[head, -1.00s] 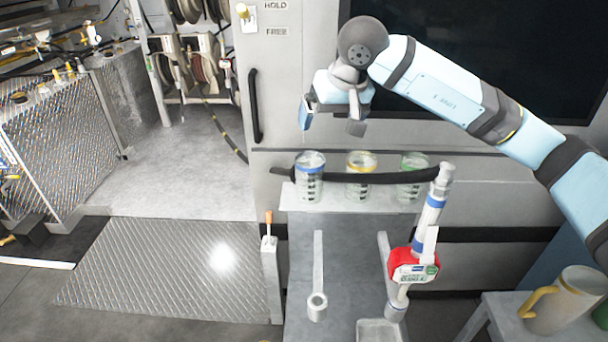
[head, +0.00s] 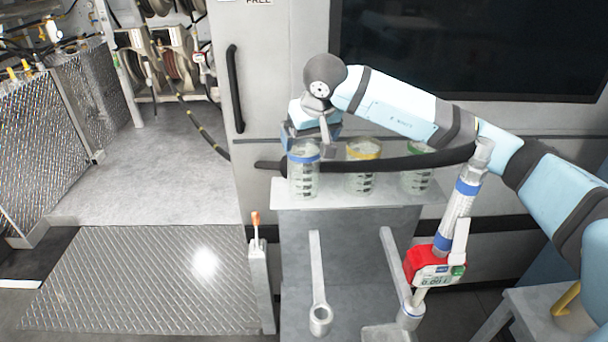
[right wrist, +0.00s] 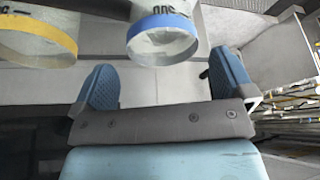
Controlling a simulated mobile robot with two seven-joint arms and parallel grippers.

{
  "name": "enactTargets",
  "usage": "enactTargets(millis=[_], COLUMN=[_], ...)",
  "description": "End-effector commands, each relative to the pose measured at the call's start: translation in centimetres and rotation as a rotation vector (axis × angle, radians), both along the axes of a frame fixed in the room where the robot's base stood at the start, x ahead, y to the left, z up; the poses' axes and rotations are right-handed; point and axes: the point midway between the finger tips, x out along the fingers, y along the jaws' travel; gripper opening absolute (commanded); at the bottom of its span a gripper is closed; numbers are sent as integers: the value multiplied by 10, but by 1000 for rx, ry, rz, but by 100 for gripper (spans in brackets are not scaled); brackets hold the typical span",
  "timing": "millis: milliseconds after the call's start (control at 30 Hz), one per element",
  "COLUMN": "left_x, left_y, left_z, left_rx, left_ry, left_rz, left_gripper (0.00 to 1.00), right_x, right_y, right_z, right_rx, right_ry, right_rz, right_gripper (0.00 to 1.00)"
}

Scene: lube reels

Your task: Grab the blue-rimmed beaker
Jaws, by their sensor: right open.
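The blue-rimmed beaker (head: 304,172) is clear with dark markings and stands upright at the left end of a pale shelf (head: 345,194). In the right wrist view its blue rim (right wrist: 162,38) lies ahead of the fingers, at the top. My right gripper (head: 311,135) is just behind and above the beaker's rim in the head view. In the right wrist view the gripper (right wrist: 163,88) is open, its two blue pads wide apart with nothing between them. My left gripper does not show.
A yellow-rimmed beaker (head: 362,170) and a green-rimmed beaker (head: 418,180) stand to the right on the shelf. A black hose or bar (head: 390,163) runs along the beakers. A dispensing nozzle with a red meter (head: 432,265) stands at the front right.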

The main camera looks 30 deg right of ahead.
Motion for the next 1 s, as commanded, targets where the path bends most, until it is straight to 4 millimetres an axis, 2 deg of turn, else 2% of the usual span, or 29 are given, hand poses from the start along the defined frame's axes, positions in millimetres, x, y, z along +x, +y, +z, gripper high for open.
enactTargets(millis=[233,500,767,1000], left_x=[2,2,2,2], left_y=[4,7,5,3], left_z=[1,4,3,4], left_rx=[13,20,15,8], left_ry=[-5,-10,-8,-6], left_rz=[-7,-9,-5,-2], left_gripper=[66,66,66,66], right_x=[7,24,26,26], right_y=[0,0,-1,-1], right_z=[-13,-48,-52,-52], right_rx=[1,2,0,0], right_ry=[2,3,-1,0], right_rz=[0,-1,0,0], right_gripper=[100,100,100,45])
